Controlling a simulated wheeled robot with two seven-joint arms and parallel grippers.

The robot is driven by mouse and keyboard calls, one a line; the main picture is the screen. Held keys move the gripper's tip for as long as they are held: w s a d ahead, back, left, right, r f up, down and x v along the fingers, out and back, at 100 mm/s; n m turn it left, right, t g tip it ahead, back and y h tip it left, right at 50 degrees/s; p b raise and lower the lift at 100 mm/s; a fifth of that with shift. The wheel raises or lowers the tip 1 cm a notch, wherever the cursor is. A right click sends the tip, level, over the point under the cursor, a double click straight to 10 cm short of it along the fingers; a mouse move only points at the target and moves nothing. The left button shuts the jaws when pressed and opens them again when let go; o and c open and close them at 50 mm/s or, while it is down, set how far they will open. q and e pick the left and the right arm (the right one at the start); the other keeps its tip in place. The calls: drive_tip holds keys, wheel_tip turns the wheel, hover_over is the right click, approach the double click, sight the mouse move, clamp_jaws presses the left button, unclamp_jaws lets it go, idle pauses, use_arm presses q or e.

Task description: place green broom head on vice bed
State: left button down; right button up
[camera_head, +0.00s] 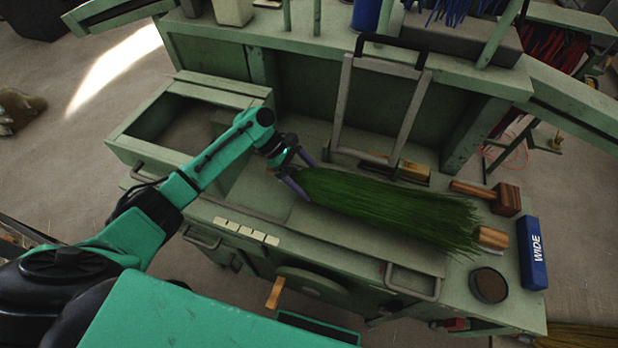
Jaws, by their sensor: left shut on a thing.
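The green broom head (390,208) is a long bundle of bristles, over the bench top. Its narrow end is at my left gripper and its wide end points right. My left gripper (303,174) is shut on the narrow end, with one purple finger on each side. The vice bed appears to be the flat bench area (350,232) below the upright grey metal frame (417,104) with a black handle. The broom head covers part of this area. I cannot tell whether it rests on it or hangs just above. My right gripper is not in view.
At the right end of the bench are a wooden mallet (505,199), a blue box marked WIDE (532,254) and a round dark-filled tin (489,285). An open green bin (122,142) is at the left. A looped metal handle (413,291) is at the front.

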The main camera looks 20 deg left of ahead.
use_arm(q)
drive_tip(key=shift+s+d+f, duration=0.1)
drive_tip(key=shift+f, duration=0.1)
drive_tip(key=shift+s+d+f, duration=0.1)
drive_tip(key=shift+f, duration=0.2)
unclamp_jaws()
drive_tip(key=shift+r, duration=0.1)
drive_tip(key=b+v, duration=0.2)
drive_tip(key=v, duration=0.6)
drive_tip(key=shift+r, duration=0.35)
